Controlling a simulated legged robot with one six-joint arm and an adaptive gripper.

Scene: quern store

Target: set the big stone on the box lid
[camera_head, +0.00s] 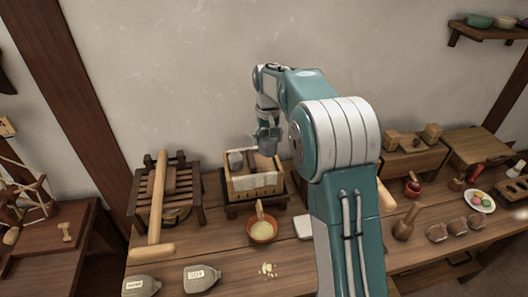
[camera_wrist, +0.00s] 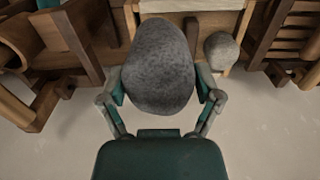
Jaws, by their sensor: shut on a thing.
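The big stone (camera_wrist: 160,66) is dark grey, speckled and egg-shaped. In the wrist view it sits between the two fingers of my gripper (camera_wrist: 161,94), which is shut on it. A smaller, paler stone (camera_wrist: 221,50) lies beside it to the right. In the head view, my gripper (camera_head: 268,141) is over the right back part of a wooden box (camera_head: 254,191) with pale cloth over its front. The smaller stone (camera_head: 235,160) shows at the box's left back. The held stone is hard to make out there, and the lid surface is largely hidden.
A slatted wooden press with a long mallet (camera_head: 160,200) stands left of the box. My arm hides the middle right of the table. Several small things stand farther right.

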